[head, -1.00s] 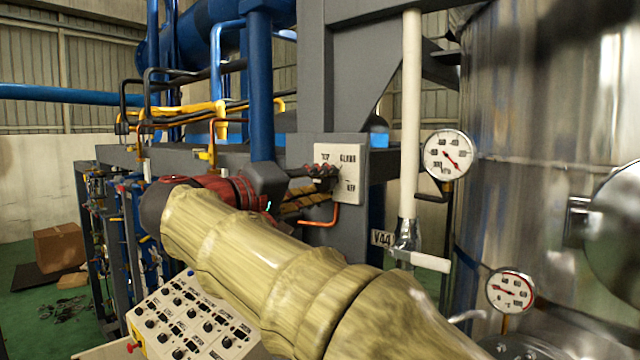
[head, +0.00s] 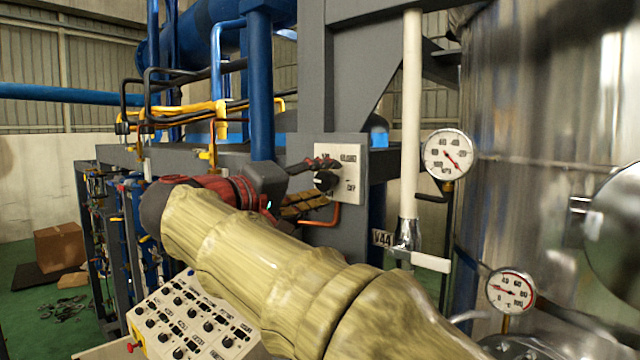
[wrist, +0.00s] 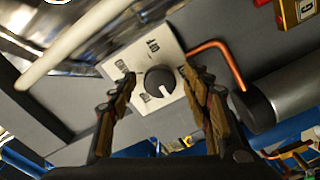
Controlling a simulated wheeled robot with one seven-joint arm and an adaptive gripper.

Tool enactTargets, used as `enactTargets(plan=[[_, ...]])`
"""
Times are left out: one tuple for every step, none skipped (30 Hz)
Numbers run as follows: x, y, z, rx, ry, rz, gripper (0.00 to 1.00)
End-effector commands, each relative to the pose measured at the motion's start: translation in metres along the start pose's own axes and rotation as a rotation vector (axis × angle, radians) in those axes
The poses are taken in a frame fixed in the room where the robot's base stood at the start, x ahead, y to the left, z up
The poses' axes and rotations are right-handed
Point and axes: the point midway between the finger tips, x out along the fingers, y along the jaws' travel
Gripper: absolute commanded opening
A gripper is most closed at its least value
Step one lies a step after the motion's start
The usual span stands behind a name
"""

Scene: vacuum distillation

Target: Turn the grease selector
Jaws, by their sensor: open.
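The grease selector is a round black knob (wrist: 159,82) with a white pointer mark, set on a white labelled plate (wrist: 134,58). It also shows in the head view as a knob (head: 325,181) on the plate (head: 350,168) fixed to a grey column. In the wrist view the pointer aims down and slightly right; the lettering is too small to read surely. My gripper (wrist: 160,78) is open, with one finger on each side of the knob and visible gaps between. In the head view my gripper (head: 316,184) is at the plate's left side, fingers spread above and below the knob.
An orange bent pipe (head: 334,214) runs just below the plate. A white vertical pipe (head: 411,120) and a round gauge (head: 447,154) stand to the right, before a large steel tank (head: 530,110). A control panel (head: 190,318) lies below my arm.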

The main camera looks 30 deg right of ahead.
Motion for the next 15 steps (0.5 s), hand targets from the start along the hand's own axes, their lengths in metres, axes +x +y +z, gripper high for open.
enactTargets(plan=[[0.0, 0.0, 0.0, 0.0, 0.0, 0.0, 0.49], [0.0, 0.0, 0.0, 0.0, 0.0, 0.0, 0.49], [0.0, 0.0, 0.0, 0.0, 0.0, 0.0, 0.49], [0.0, 0.0, 0.0, 0.0, 0.0, 0.0, 0.49], [0.0, 0.0, 0.0, 0.0, 0.0, 0.0, 0.49], [0.0, 0.0, 0.0, 0.0, 0.0, 0.0, 0.49], [-0.001, 0.0, 0.0, 0.0, 0.0, 0.0, 0.49], [-0.002, 0.0, 0.0, 0.0, 0.0, 0.0, 0.49], [-0.004, 0.0, 0.0, 0.0, 0.001, -0.001, 0.49], [-0.007, 0.0, -0.001, 0.0, 0.002, -0.001, 0.49], [-0.011, -0.001, -0.001, 0.0, 0.003, -0.002, 0.49], [-0.016, -0.001, -0.001, 0.0, 0.003, -0.002, 0.49], [-0.021, -0.001, -0.001, 0.0, 0.003, -0.002, 0.49], [-0.027, -0.001, -0.001, 0.0, 0.005, -0.003, 0.49], [-0.034, -0.001, -0.001, 0.0, 0.004, -0.002, 0.49]])
